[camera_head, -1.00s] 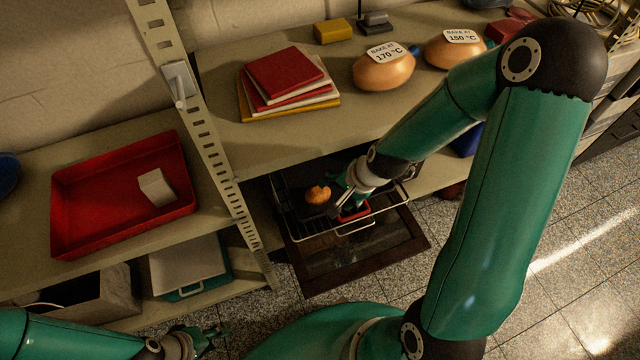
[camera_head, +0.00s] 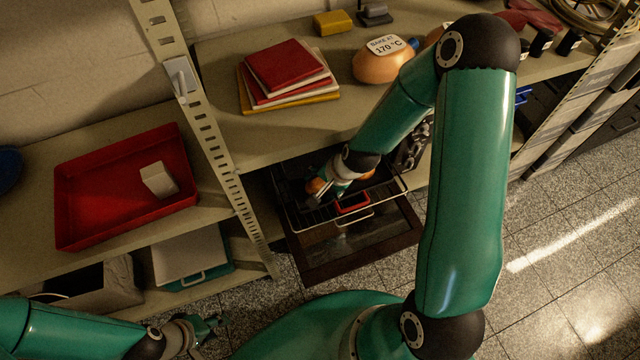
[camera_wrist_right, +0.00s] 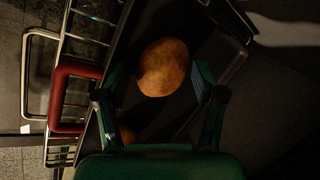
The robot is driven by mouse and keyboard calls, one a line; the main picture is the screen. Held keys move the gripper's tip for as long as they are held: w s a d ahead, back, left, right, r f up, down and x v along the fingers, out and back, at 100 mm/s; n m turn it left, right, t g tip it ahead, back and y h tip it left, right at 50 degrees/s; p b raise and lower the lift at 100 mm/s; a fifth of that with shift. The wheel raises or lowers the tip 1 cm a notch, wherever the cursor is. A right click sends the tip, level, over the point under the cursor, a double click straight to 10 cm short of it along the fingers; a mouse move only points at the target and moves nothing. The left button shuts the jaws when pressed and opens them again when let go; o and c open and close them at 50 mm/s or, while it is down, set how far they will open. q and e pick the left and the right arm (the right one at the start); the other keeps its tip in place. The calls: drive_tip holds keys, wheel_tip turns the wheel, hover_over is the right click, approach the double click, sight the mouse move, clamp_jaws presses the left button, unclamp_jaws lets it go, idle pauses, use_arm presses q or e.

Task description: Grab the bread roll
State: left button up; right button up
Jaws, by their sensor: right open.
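A round golden-brown bread roll (camera_wrist_right: 163,67) lies on a dark tray in the right wrist view. It also shows in the head view (camera_head: 315,186), partly covered by my right gripper (camera_head: 320,195). In the right wrist view, my right gripper (camera_wrist_right: 158,80) is open, with one finger on each side of the roll and no clear grip on it. A second brown rounded thing (camera_wrist_right: 127,135) lies nearer the palm, mostly hidden. My left gripper (camera_head: 207,328) is at the lower left of the head view, open and empty.
An open oven (camera_head: 360,245) with wire rack (camera_head: 390,190) and red handle (camera_head: 353,203) surrounds my right gripper. A red tray (camera_head: 90,205) stands left, past a metal upright (camera_head: 215,150).

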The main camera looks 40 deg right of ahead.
drive_tip(key=c, duration=0.9)
drive_tip(key=shift+a+r, duration=0.1)
